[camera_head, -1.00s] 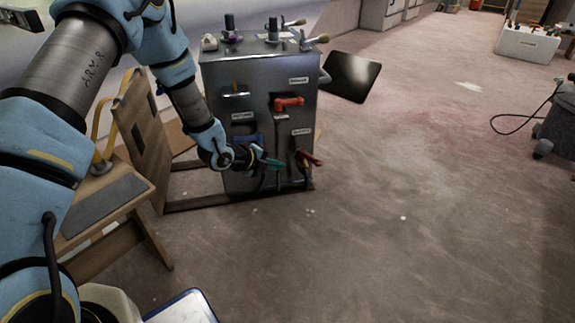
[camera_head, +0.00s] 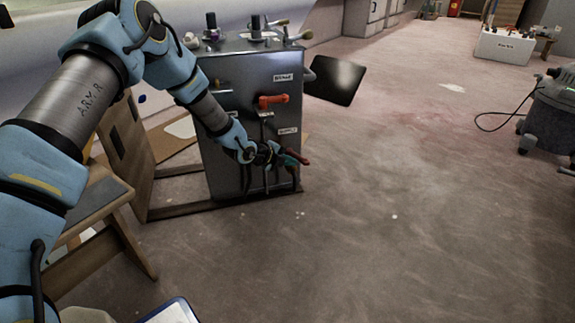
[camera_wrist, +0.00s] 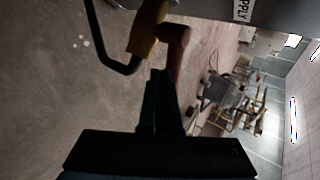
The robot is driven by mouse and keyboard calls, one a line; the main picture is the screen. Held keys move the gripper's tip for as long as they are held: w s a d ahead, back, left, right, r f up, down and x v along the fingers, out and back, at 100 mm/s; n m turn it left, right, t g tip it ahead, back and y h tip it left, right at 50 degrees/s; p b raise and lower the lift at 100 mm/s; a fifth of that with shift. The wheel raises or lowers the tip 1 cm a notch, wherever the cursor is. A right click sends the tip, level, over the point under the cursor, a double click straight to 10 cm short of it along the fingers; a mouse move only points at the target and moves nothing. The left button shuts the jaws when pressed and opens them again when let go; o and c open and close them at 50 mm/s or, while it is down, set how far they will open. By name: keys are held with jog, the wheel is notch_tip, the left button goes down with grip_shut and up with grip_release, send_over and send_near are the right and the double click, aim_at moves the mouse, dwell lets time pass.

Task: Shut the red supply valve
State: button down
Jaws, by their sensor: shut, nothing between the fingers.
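The red supply valve handle (camera_head: 303,159) is low on the front of the metal cabinet (camera_head: 228,162), beneath the SUPPLY label (camera_head: 287,131). It sticks out to the right past the cabinet's edge. My gripper (camera_head: 287,160) is shut and empty, its teal fingertips right by the handle and covering part of it. In the wrist view the dark fingers (camera_wrist: 158,100) are together, and the red handle (camera_wrist: 176,48) lies just beyond and beside their tips, next to a yellow fitting (camera_wrist: 147,32). I cannot tell whether they touch.
An orange-red lever (camera_head: 271,100) sits higher on the same cabinet. A black hose (camera_wrist: 108,58) loops near the yellow fitting. A dark panel (camera_head: 334,80) juts out right of the cabinet. A wooden stand (camera_head: 128,165) is at left. The floor right of the cabinet is clear.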

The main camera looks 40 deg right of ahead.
aim_at(303, 158)
jog(key=shift+s+d, duration=0.15)
jog(key=shift+s, duration=0.05)
jog(key=d+n+t, duration=0.1)
jog(key=n+t, duration=0.1)
jog(key=s+d+n+t+y, duration=0.1)
jog(key=n+t, duration=0.1)
jog(key=d+n+t+y, duration=0.1)
jog(key=n, duration=0.1)
jog(key=shift+s+d+r+n+t, duration=0.1)
jog(key=shift+s+d+n+t, duration=0.05)
jog(key=shift+s+n+t, duration=0.2)
jog(key=shift+w+d+n+t, duration=0.2)
jog(key=shift+n+t, duration=0.05)
jog(key=shift+n, duration=0.1)
jog(key=shift+w+d+p, duration=0.1)
jog(key=shift+w+p, duration=0.05)
jog(key=shift+p, duration=0.15)
jog(key=shift+w+d+p, duration=0.15)
jog(key=shift+d+p, duration=0.6)
jog(key=shift+d, duration=0.4)
jog(key=shift+w+d, duration=0.1)
jog(key=shift+d, duration=0.1)
